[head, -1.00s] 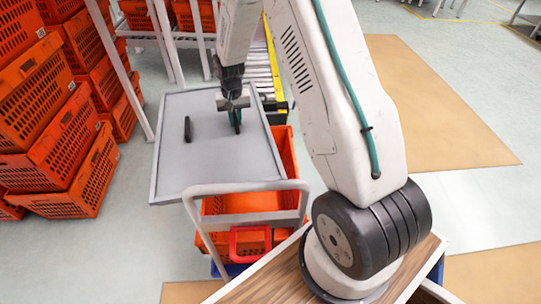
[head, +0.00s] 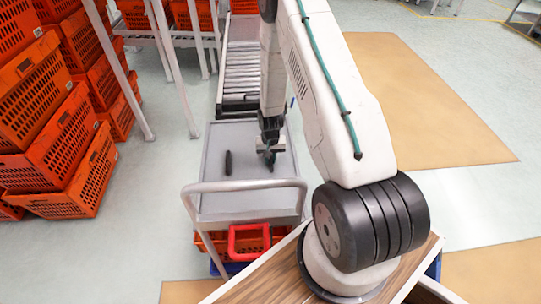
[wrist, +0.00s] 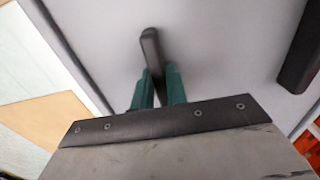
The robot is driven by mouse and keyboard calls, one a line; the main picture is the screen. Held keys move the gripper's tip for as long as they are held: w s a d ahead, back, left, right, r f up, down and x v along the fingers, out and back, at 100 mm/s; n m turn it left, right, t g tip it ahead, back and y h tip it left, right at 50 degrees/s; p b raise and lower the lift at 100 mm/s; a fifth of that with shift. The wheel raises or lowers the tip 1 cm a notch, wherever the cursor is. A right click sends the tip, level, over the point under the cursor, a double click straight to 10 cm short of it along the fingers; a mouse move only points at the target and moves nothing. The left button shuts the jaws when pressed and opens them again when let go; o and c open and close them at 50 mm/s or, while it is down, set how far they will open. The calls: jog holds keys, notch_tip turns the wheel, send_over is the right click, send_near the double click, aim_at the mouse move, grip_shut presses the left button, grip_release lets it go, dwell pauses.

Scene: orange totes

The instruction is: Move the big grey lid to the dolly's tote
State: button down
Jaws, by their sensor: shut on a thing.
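The big grey lid (head: 242,141) is a flat panel with a raised rim and two black handles. It lies over the dolly's orange tote (head: 280,236), hiding nearly all of it; only a strip of orange shows at the near end. I cannot tell whether the lid rests on the tote or hangs just above it. My gripper (head: 269,160) is shut on the lid's right handle. In the wrist view its green fingers (wrist: 158,82) close around that dark handle (wrist: 151,48). The other handle (head: 228,163) is free.
The dolly's grey push bar (head: 244,186) stands at the near end. A roller conveyor (head: 242,75) lies beyond the lid. Stacked orange crates (head: 50,130) and a grey rack post (head: 120,70) stand at the left. The floor between the crates and dolly is clear.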

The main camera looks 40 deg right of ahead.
jog(key=shift+f, duration=2.55)
jog(key=shift+f, duration=0.3)
jog(key=c, duration=1.3)
grip_release()
jog(key=shift+s, duration=0.1)
